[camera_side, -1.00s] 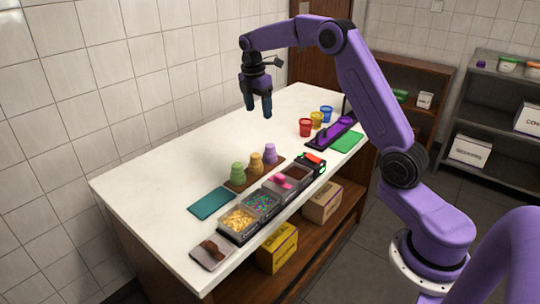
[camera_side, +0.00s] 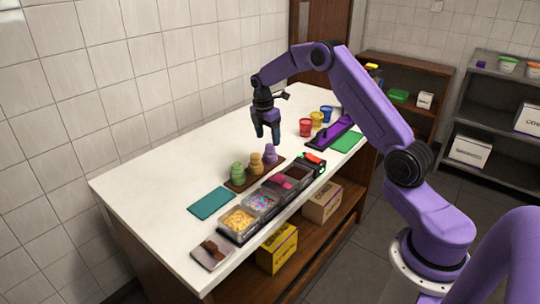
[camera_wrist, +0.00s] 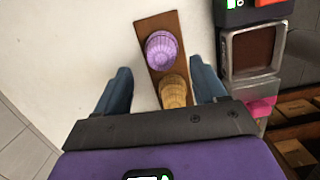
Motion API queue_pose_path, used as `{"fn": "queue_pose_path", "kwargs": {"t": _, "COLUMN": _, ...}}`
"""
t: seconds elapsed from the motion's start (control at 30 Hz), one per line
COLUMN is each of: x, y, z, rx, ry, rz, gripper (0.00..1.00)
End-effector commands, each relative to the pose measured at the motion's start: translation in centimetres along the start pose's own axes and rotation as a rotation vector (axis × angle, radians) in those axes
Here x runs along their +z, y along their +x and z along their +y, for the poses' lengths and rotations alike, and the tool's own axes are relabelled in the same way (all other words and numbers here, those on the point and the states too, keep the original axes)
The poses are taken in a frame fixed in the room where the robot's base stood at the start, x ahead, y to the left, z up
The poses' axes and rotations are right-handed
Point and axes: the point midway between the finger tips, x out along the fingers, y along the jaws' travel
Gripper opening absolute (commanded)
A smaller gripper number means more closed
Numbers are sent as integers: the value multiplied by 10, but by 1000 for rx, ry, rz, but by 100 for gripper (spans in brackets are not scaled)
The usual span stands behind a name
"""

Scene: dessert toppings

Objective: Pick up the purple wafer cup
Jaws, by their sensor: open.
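The purple wafer cup (camera_side: 270,153) stands at the far end of a brown board (camera_side: 236,187), beside an orange-tan cup (camera_side: 256,163) and a green cup (camera_side: 238,174). My gripper (camera_side: 268,137) is open and empty above the table, a little above and behind the purple cup in the side view. The tan cup (camera_wrist: 175,92) lies between the spread fingertips (camera_wrist: 162,80) as seen from above. The green cup is hidden there.
Topping bins (camera_side: 240,221) line the front edge, right of the board. Red (camera_side: 305,127), yellow (camera_side: 316,119) and blue cups (camera_side: 326,113) stand at the far end near a purple tray (camera_side: 325,136). A teal mat (camera_side: 212,203) lies nearer. The table's wall side is clear.

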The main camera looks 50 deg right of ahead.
Motion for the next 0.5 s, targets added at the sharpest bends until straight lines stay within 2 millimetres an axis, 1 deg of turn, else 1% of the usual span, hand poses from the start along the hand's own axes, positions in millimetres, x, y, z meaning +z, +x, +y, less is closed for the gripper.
{"fn": "queue_pose_path", "kwargs": {"t": 0.17, "x": 0, "y": 11, "z": -1, "rx": -3, "ry": 0, "rz": 0, "gripper": 71}}
{"fn": "queue_pose_path", "kwargs": {"t": 0.4, "x": 1, "y": 44, "z": -2, "rx": -3, "ry": -1, "rz": 0, "gripper": 71}}
{"fn": "queue_pose_path", "kwargs": {"t": 0.5, "x": 1, "y": 52, "z": -2, "rx": -1, "ry": -1, "rz": 0, "gripper": 71}}
